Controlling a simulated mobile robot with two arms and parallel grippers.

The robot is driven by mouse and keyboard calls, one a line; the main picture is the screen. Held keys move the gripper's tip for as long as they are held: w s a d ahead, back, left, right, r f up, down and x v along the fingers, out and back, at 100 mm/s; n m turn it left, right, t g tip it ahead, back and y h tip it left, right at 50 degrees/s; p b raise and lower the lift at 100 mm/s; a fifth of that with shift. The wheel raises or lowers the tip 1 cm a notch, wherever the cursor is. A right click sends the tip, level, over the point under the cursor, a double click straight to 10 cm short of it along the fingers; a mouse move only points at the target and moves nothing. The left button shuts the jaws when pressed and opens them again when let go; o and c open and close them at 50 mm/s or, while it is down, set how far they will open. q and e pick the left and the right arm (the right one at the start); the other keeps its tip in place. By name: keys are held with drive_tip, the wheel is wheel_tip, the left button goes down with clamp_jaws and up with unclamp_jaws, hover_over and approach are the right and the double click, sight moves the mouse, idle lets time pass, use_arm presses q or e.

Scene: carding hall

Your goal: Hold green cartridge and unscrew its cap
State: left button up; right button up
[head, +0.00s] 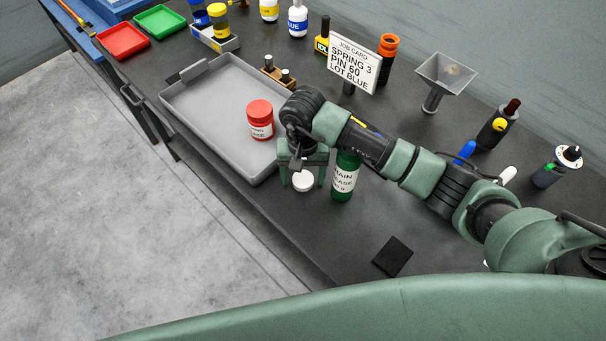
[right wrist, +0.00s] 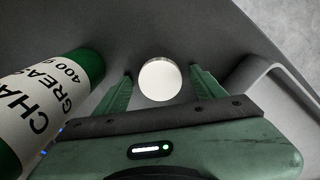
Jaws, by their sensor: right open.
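The green cartridge (head: 344,181) has a white label and stands on the dark bench, right of my right gripper (head: 302,177). My arm hides its top in the head view. It also shows large at the left of the right wrist view (right wrist: 48,105), outside the fingers. A round white cap (head: 303,182) lies on the bench, apart from the cartridge. My right gripper is open and points down, with the cap (right wrist: 160,80) between its two fingers and a gap on each side. My left gripper is not in view.
A grey tray (head: 205,115) holding a red-lidded jar (head: 260,120) is close left of my right gripper. A job card (head: 352,66), a funnel (head: 444,78) and several bottles stand behind. A black pad (head: 393,256) lies near the front edge, with bare bench around it.

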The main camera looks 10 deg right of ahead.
sight(303, 179)
wheel_tip(303, 179, up, 12)
drive_tip(key=b, duration=0.4)
drive_tip(key=shift+r, duration=0.15)
drive_tip(key=shift+a, duration=0.1)
